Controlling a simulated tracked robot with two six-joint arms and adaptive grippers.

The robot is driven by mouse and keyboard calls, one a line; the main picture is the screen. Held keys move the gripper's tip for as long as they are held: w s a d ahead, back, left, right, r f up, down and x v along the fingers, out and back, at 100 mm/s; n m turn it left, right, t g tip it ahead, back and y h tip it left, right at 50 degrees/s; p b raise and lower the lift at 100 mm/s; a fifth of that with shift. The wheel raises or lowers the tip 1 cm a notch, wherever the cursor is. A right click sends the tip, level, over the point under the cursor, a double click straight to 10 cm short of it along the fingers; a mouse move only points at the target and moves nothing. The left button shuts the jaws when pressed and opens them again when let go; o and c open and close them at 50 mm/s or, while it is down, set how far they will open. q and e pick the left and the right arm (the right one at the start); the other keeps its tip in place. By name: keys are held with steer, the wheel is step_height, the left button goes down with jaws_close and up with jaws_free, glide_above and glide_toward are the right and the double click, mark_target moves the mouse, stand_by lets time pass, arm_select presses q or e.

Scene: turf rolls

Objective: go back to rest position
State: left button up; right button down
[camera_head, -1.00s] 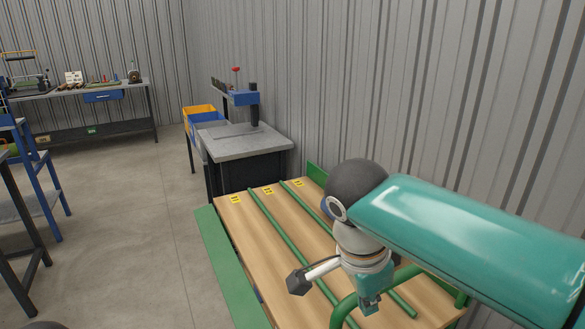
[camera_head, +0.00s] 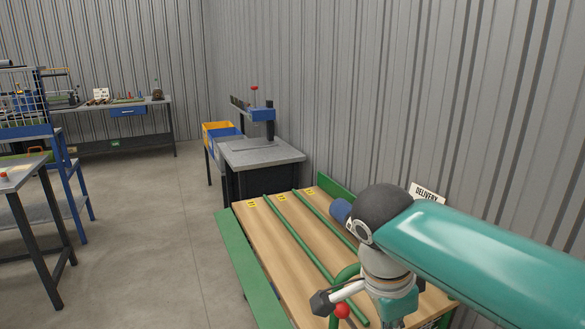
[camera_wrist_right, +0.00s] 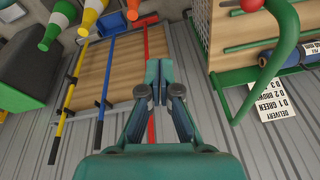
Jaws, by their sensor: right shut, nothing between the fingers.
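My right arm reaches in from the right in the head view, over a wooden bench top (camera_head: 265,232) with green rails and yellow labels. Its hand end is at the bottom edge, where the fingers are mostly cut off. In the right wrist view my right gripper (camera_wrist_right: 165,82) is shut with its fingers together and nothing between them. My left gripper is in neither view.
A white delivery sign (camera_head: 427,193) stands behind my right arm, near the corrugated wall. A grey-topped stand (camera_head: 262,152) is beyond the bench. The wrist view shows coloured poles and cones (camera_wrist_right: 92,12). Floor (camera_head: 150,240) left of the bench is clear.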

steer(key=s+d+f+g+p, duration=0.1)
steer(key=d+f+g, duration=0.2)
steer(key=f, duration=0.5)
steer(key=d+f+g+p, duration=0.1)
steer(key=d+f+g, duration=0.15)
steer(key=f, duration=0.45)
steer(key=s+a+f+n+y+p, duration=0.1)
steer(key=s+a+f+n+y, duration=0.3)
steer(key=s+f, duration=0.65)
steer(key=s+a+f+n+y+p, duration=0.1)
steer(key=s+a+f+n+y, duration=0.25)
steer(key=s+f, duration=0.75)
steer(key=w+f+n+t, duration=0.4)
steer(key=w+n, duration=0.2)
steer(key=w, duration=0.3)
steer(key=shift+a+f+h, duration=0.2)
steer(key=shift+f+h, duration=0.1)
steer(key=shift+h, duration=0.15)
steer(key=shift+w+a+t, duration=0.15)
steer(key=shift+w+t, duration=0.05)
steer(key=shift+t, duration=0.05)
